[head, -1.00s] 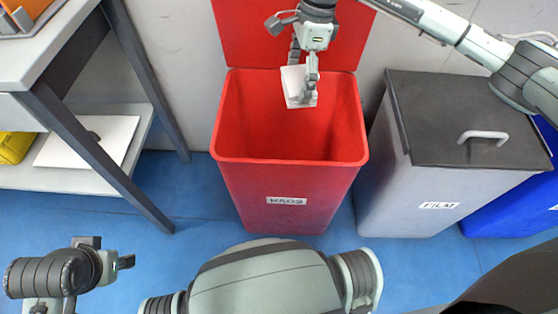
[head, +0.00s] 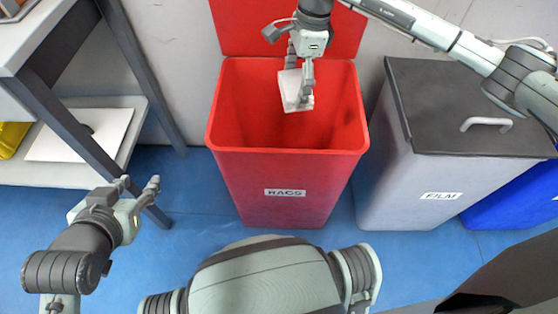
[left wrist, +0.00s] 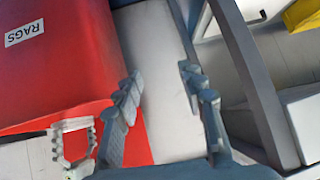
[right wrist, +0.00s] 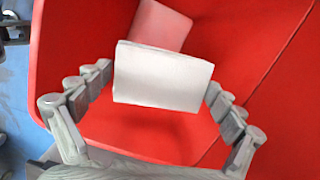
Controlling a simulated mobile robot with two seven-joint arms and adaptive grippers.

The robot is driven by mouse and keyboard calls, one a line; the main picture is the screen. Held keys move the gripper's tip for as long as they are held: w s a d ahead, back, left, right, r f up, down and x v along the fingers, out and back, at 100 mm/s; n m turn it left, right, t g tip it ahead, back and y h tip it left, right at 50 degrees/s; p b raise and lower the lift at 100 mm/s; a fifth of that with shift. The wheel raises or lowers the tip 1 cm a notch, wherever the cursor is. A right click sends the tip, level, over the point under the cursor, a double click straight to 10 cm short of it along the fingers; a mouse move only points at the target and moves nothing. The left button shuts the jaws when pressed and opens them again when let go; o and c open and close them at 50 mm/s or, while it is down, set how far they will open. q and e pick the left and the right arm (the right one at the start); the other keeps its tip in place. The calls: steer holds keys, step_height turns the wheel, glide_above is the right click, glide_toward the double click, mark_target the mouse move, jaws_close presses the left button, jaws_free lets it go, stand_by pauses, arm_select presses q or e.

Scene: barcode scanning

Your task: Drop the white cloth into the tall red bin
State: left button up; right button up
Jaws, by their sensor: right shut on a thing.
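The white cloth (head: 291,92) is a folded white pad over the mouth of the tall red bin (head: 286,195), whose label reads RAGS and whose lid stands open behind. My right gripper (head: 305,92) is shut on the cloth, just inside the bin's opening. In the right wrist view the cloth (right wrist: 160,78) sits between the fingers, with red bin walls around it. My left gripper (head: 141,188) is open and empty, left of the bin above the blue floor. The left wrist view shows its spread fingers (left wrist: 158,85) beside the red bin (left wrist: 50,60).
A grey bin (head: 400,195) with a dark handled lid, labelled FILM, stands right of the red bin, and a blue bin (head: 515,195) stands beyond it. A grey table with a lower shelf (head: 55,178) is at left. Blue floor is clear between table and red bin.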

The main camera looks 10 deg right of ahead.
steer(key=shift+f, duration=0.4)
steer(key=o, duration=0.8)
steer(key=shift+c, duration=0.2)
steer(key=shift+r, duration=0.1)
step_height(320, 180, up, 12)
steer(key=d, duration=0.1)
steer(key=shift+d, duration=0.4)
steer(key=shift+s+f, duration=0.1)
steer(key=shift+f, duration=0.1)
